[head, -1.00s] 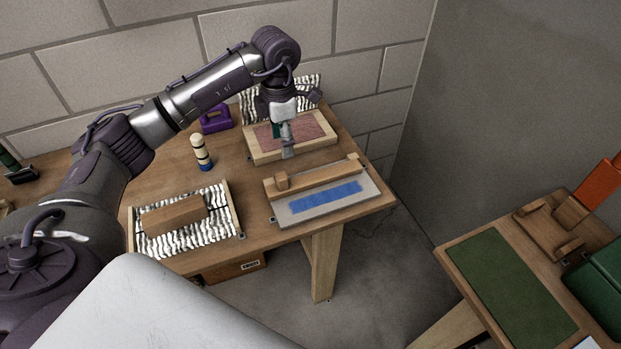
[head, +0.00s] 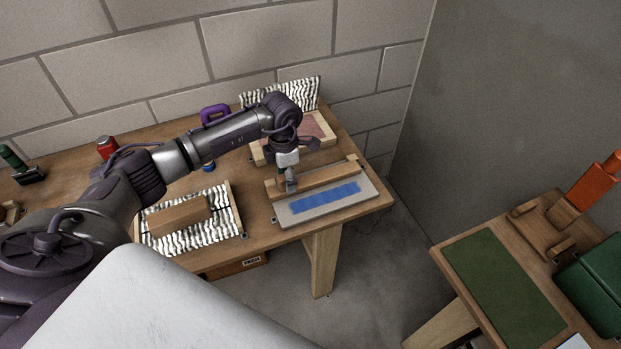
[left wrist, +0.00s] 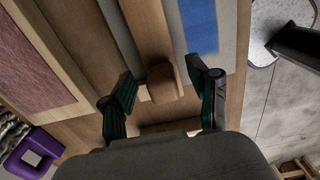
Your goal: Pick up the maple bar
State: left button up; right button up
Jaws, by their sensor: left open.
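My left gripper (head: 290,187) is over the left end of a grey board (head: 310,213) with a blue strip. In the left wrist view the gripper (left wrist: 163,92) is open, its fingers on either side of a small wooden block (left wrist: 163,80). A long wooden bar (head: 328,178) runs along the board from there; it also shows in the left wrist view (left wrist: 147,28). Another brown wooden bar (head: 178,215) lies on a black-and-white striped tray (head: 236,208). I cannot tell by looks which bar is maple. My right gripper is not in view.
A wood-framed reddish panel (head: 322,132) lies behind the board. A purple object (head: 215,114) and a red can (head: 107,147) stand at the back near the block wall. A second table with a green mat (head: 508,290) is at right, across a floor gap.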

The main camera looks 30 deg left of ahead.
pick_arm(q)
grip_shut()
jog(key=shift+r, duration=0.1)
dwell(0.3)
